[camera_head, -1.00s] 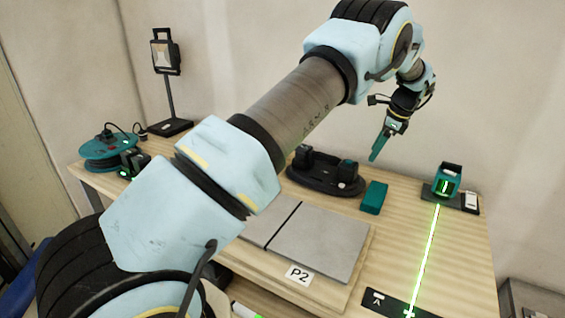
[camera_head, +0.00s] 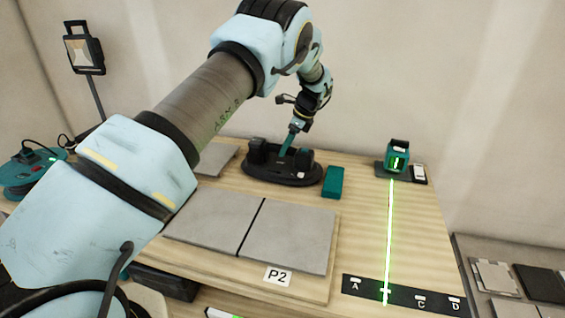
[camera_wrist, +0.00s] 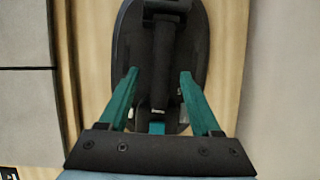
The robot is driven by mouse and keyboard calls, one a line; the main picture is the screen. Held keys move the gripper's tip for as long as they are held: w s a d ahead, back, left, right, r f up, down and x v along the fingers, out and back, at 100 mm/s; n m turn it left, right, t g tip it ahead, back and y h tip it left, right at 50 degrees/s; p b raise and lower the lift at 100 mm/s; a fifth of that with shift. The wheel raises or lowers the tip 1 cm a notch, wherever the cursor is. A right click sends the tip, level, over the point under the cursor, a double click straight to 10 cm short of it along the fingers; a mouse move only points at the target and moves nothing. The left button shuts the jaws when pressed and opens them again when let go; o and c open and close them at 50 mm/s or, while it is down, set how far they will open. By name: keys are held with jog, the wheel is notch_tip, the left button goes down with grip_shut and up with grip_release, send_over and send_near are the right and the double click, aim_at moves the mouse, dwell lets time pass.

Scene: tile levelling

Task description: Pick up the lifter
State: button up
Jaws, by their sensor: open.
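The lifter (camera_head: 258,151) appears to be the black piece with a raised block at each end, in a black oval tray (camera_head: 272,178) at the back of the table. In the wrist view the lifter (camera_wrist: 162,52) shows as a dark bar with a wide far end, running lengthwise above the oval tray (camera_wrist: 124,50). My gripper (camera_head: 285,152) points down over its middle. In the wrist view my gripper's (camera_wrist: 159,74) teal fingers are open, one on each side of the bar, with gaps visible. Whether the fingertips are down at handle height is hard to tell.
A teal box (camera_head: 333,182) stands just right of the tray. Two grey tiles (camera_head: 290,235) lie on a board in front, marked P2. A laser level (camera_head: 397,156) at back right casts a green line over a lettered black strip (camera_head: 350,284). A work lamp (camera_head: 84,55) stands left.

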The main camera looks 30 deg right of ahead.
aim_at(270, 167)
jog(key=shift+p+x, duration=0.55)
jog(key=shift+x, duration=1.2)
grip_shut()
jog(key=shift+w+r, duration=0.1)
